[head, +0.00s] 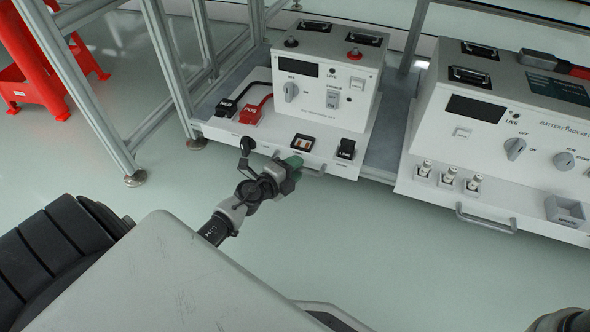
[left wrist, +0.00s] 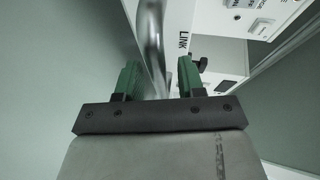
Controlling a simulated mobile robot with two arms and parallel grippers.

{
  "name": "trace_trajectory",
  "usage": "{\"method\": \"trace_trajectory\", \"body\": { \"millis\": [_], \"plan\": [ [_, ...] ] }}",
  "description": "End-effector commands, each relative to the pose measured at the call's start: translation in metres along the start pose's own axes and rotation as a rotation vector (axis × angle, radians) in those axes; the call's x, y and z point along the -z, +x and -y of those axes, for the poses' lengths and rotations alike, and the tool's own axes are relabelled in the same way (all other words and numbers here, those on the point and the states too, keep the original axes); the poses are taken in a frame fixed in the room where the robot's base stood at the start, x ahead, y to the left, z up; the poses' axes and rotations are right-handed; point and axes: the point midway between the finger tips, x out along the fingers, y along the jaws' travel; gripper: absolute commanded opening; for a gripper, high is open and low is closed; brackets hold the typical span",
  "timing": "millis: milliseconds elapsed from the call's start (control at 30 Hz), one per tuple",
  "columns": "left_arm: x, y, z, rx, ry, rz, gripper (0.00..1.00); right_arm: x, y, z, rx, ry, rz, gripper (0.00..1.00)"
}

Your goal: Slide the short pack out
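The short pack (head: 325,75) is the smaller white unit at the upper middle of the head view, on a white tray base with a bar handle (head: 314,172) on its front edge. My left gripper (head: 294,162) is at this handle, its green fingers covering part of it. In the left wrist view, my left gripper (left wrist: 158,77) has its two green fingers apart. The metal handle (left wrist: 151,40) runs between them, and I cannot tell whether either finger touches it.
A longer white battery pack (head: 480,115) with its own front handle (head: 486,219) stands to the right. A grey metal frame (head: 165,60) rises at the left, with a red stand (head: 35,60) beyond. The floor (head: 400,260) in front of the packs is clear.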

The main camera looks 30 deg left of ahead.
Motion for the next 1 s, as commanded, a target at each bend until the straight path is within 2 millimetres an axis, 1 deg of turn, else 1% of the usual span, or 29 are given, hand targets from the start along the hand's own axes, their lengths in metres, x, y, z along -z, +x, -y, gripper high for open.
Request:
{"method": "trace_trajectory", "body": {
  "millis": [267, 300, 467, 500, 533, 567, 1000],
  "plan": [
    [0.0002, 0.0023, -0.0003, -0.001, -0.001, 0.0, 0.39, 0.0003, -0.0003, 0.0002, 0.0, 0.0, 0.0, 0.43],
    [0.0002, 0.0023, -0.0003, -0.001, -0.001, 0.0, 0.37, 0.0003, -0.0003, 0.0002, 0.0, 0.0, 0.0, 0.43],
    [0.0003, 0.0022, -0.0003, -0.001, -0.001, 0.0, 0.13, 0.0002, -0.0003, 0.0002, 0.0, 0.0, 0.0, 0.43],
    [0.0003, 0.0022, -0.0003, -0.001, -0.001, 0.0, 0.07, 0.0002, -0.0003, 0.0002, 0.0, 0.0, 0.0, 0.43],
    [0.0003, 0.0022, -0.0003, -0.001, -0.001, 0.0, 0.02, 0.0002, -0.0003, 0.0002, 0.0, 0.0, 0.0, 0.43],
    [0.0003, 0.0022, -0.0003, -0.001, -0.001, 0.0, 0.0, 0.0002, -0.0003, 0.0002, 0.0, 0.0, 0.0, 0.43],
    [0.0006, 0.0016, -0.0008, -0.003, -0.002, -0.001, 0.0, -0.0013, 0.0011, -0.0003, 0.0, 0.0, 0.002, 0.43]
  ]
}}
